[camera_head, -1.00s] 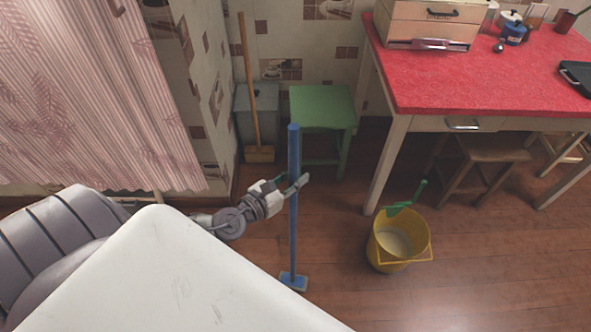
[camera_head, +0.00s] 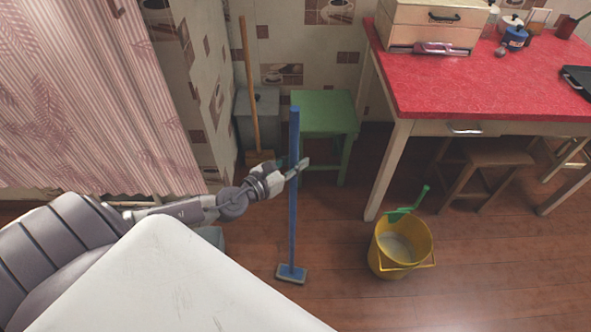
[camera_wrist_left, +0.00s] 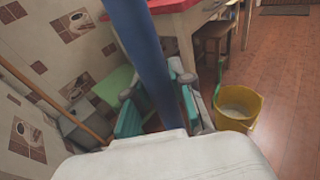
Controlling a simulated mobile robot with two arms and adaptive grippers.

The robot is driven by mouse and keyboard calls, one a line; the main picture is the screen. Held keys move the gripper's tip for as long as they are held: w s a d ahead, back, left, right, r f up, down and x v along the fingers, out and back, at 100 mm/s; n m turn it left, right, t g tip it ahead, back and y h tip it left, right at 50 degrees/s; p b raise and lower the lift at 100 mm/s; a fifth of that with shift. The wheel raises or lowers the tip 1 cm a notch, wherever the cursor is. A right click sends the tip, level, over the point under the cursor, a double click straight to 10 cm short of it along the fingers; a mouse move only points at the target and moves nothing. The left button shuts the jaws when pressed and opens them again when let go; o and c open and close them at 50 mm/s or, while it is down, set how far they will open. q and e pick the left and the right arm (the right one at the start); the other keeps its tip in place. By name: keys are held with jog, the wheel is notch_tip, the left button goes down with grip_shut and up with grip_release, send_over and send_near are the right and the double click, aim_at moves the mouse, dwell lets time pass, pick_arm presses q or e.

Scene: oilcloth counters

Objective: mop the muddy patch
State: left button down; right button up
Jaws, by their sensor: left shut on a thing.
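I cannot tell whether the head touches the floor. My left gripper (camera_head: 297,170) is shut around the upper part of the handle. In the left wrist view the thick blue handle (camera_wrist_left: 150,50) passes between the teal-padded fingers (camera_wrist_left: 160,110). No muddy patch is clearly visible on the floor. My right gripper is out of view.
A yellow bucket (camera_head: 373,262) with a green-handled tool (camera_head: 402,213) stands to the right of the mop. A green stool (camera_head: 325,110), grey bin (camera_head: 267,108) and broom (camera_head: 249,80) are behind. A red-topped table (camera_head: 450,85) stands at the right. Floor around the mop head is clear.

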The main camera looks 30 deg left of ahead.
pick_arm(q)
jog(key=shift+w+a+f, duration=0.1)
jog(key=shift+w+a, duration=0.3)
jog(key=shift+w, duration=0.15)
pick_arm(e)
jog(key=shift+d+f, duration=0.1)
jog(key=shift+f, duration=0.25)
pick_arm(q)
jog(key=shift+w+a+b, duration=0.4)
jog(key=shift+w+a, duration=0.25)
jog(key=shift+w, duration=0.35)
jog(key=shift+w+a+b, duration=0.4)
jog(key=shift+w+a, duration=0.25)
jog(key=shift+w, duration=0.3)
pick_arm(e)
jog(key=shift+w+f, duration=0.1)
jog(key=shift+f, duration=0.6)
pick_arm(q)
jog(key=shift+w+a+b, duration=0.45)
jog(key=shift+w+a, duration=0.15)
jog(key=shift+w, duration=0.35)
jog(key=shift+w+a+b, duration=0.45)
jog(key=shift+w+a, duration=0.1)
jog(key=shift+w, duration=0.4)
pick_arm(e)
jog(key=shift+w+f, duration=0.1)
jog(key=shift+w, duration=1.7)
